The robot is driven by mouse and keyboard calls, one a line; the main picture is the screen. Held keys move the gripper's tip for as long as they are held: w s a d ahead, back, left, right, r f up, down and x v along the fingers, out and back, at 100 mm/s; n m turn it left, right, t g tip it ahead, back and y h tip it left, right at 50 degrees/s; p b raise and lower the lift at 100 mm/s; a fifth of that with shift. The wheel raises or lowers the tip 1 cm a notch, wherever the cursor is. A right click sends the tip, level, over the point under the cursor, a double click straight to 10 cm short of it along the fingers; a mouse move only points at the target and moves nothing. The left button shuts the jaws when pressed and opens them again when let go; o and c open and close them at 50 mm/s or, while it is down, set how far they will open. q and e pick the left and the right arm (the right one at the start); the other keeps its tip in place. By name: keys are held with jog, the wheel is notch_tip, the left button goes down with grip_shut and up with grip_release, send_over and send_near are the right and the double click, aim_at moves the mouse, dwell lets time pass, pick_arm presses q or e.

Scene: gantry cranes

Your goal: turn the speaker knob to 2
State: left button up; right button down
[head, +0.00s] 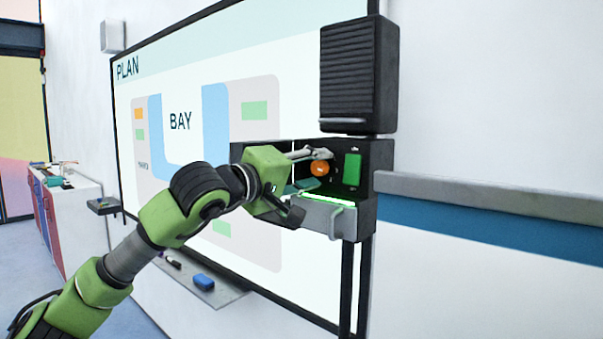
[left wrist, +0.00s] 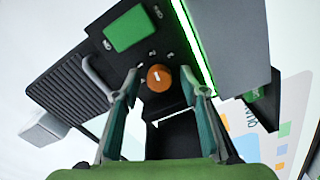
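The orange knob (head: 320,168) is on a dark panel (head: 378,152) below a ribbed black speaker (head: 347,72). In the left wrist view the knob (left wrist: 159,78) has a short white mark on its face and small white figures around it, too small to read surely. My left gripper (head: 307,170) is at the panel, its fingers apart. In the left wrist view one finger is on each side of the knob, with a gap to each; I cannot tell how far ahead of the tips the knob is. My right gripper is not in view.
A green square (head: 352,169) is right of the knob. A grey ledge with a glowing green strip and a handle (head: 343,208) juts out below. A whiteboard (head: 180,90) is behind my left arm. A tray with a blue eraser (head: 203,281) is lower down.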

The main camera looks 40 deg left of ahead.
pick_arm(q)
jog(key=s, duration=1.1)
jog(key=shift+s+a, duration=0.4)
jog(key=shift+a, duration=0.05)
